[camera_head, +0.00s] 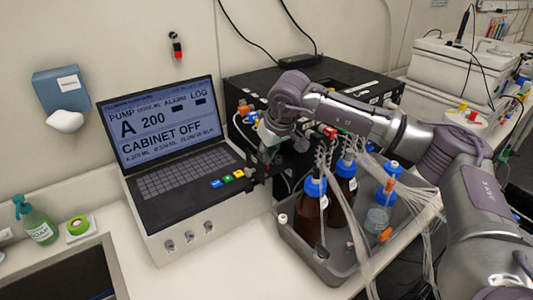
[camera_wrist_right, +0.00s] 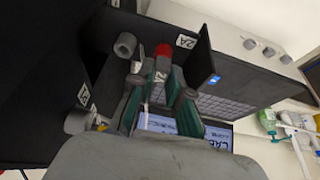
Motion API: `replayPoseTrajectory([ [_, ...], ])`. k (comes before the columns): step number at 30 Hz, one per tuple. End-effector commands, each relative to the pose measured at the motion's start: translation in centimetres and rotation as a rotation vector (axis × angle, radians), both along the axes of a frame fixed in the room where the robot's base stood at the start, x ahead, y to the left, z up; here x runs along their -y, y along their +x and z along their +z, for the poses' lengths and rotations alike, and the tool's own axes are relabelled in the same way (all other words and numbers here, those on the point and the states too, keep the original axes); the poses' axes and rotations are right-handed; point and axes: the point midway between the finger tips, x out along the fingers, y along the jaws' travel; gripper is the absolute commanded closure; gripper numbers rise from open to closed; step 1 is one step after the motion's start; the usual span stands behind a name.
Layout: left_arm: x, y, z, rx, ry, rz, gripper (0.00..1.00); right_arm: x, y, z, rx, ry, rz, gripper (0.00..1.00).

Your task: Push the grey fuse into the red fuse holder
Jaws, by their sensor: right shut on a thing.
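My right gripper (camera_wrist_right: 158,84) is shut on the grey fuse (camera_wrist_right: 160,76), a small grey piece between the fingertips with a pale "2A" mark. The red fuse holder (camera_wrist_right: 163,50) shows as a small red round end just beyond the fuse, on the dark cabinet face beside a "2A" label (camera_wrist_right: 186,41). The fuse lines up with the holder; whether it is touching or partly inside cannot be told. In the head view my right gripper (camera_head: 266,155) is at the cabinet's front, right of the laptop; the fuse and holder are hidden there. My left gripper is not in view.
A black cabinet (camera_head: 250,88) stands behind the gripper. The laptop console (camera_head: 165,210) reads "CABINET OFF". A grey tray (camera_head: 302,257) with brown bottles (camera_head: 309,215) and tubing lies under my right arm. Soap bottle (camera_head: 38,222) at left.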

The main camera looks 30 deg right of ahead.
Motion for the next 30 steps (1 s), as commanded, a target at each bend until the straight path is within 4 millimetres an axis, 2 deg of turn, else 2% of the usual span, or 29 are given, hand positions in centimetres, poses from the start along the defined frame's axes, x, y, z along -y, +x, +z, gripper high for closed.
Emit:
replayPoseTrajectory([
  [1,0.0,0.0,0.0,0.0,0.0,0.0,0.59,0.0,0.0,0.0,-0.002,0.0,0.0,0.97],
  [2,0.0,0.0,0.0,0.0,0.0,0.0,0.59,0.0,0.0,0.0,-0.002,0.0,0.0,0.79],
  [6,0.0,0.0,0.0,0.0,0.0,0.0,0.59,0.0,0.0,0.0,-0.002,0.0,0.0,0.55],
  [15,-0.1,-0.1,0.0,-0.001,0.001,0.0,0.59,0.0,0.0,0.1,-0.001,0.001,0.0,0.54],
  [19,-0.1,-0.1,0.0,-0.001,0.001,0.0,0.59,0.0,-0.3,0.9,0.001,0.001,0.001,0.54],
  [23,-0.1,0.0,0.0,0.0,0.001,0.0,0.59,0.1,-1.2,3.0,0.003,0.0,0.001,0.54],
  [30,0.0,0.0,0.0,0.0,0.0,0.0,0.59,0.4,-3.1,7.8,0.003,0.001,0.001,0.54],
])
